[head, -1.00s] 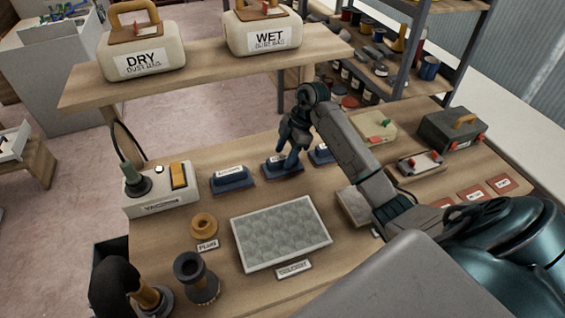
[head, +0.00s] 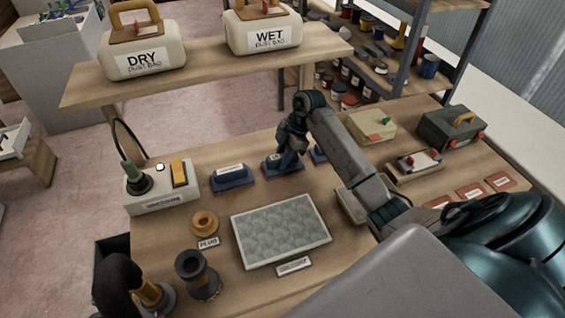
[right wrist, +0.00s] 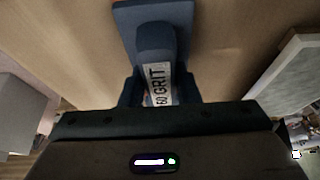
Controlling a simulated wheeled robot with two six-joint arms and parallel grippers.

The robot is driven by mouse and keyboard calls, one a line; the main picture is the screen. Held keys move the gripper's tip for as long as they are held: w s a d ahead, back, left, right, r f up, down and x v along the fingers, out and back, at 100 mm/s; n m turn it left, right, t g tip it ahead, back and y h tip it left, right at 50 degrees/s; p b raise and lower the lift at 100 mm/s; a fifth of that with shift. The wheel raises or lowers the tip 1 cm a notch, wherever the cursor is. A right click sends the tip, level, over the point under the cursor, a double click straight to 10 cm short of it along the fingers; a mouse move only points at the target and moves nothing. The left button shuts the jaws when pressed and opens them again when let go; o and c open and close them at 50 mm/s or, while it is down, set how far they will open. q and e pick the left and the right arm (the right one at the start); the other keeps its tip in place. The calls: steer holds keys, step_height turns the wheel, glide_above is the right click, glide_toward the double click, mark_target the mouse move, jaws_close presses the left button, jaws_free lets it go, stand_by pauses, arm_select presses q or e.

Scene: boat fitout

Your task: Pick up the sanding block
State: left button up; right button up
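Several blue sanding blocks stand in a row on the workbench. The left one (head: 232,177) is clear of my arm. The middle one (head: 272,167) is under my right gripper (head: 288,158), and the right one (head: 318,154) is partly hidden behind my right arm. In the right wrist view a blue block (right wrist: 155,42) labelled "60 GRIT" lies below, its raised handle running between my right gripper's fingers (right wrist: 160,95). The fingers are apart, one on each side of the handle, with a small gap visible. My left gripper is not in view.
A grey patterned panel (head: 281,232) lies in front of the blocks. A switch box (head: 162,188) stands left, an orange ring (head: 204,222) and a black flanged fitting (head: 197,275) nearer. A raised shelf (head: 205,68) with dust bags spans behind. A toolbox (head: 452,128) stands right.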

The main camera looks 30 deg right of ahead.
mark_target(280, 158)
steer(key=c, duration=0.3)
steer(key=shift+c, duration=0.2)
steer(key=shift+r, duration=0.1)
steer(key=shift+r+b, duration=0.3)
steer(key=r, duration=0.1)
steer(key=s+r+b, duration=0.1)
steer(key=shift+r+b, duration=0.3)
steer(key=shift+r, duration=0.05)
steer(key=s+a+b, duration=0.1)
steer(key=s, duration=0.3)
steer(key=s+a+r+b, duration=0.1)
steer(key=s, duration=0.4)
steer(key=s+a+b, duration=0.1)
steer(key=s, duration=0.3)
steer(key=shift+s+a+r, duration=0.2)
steer(key=shift+s+r, duration=0.05)
steer(key=shift+s, duration=0.1)
steer(key=shift+s+a+r, duration=0.15)
steer(key=shift+s, duration=0.35)
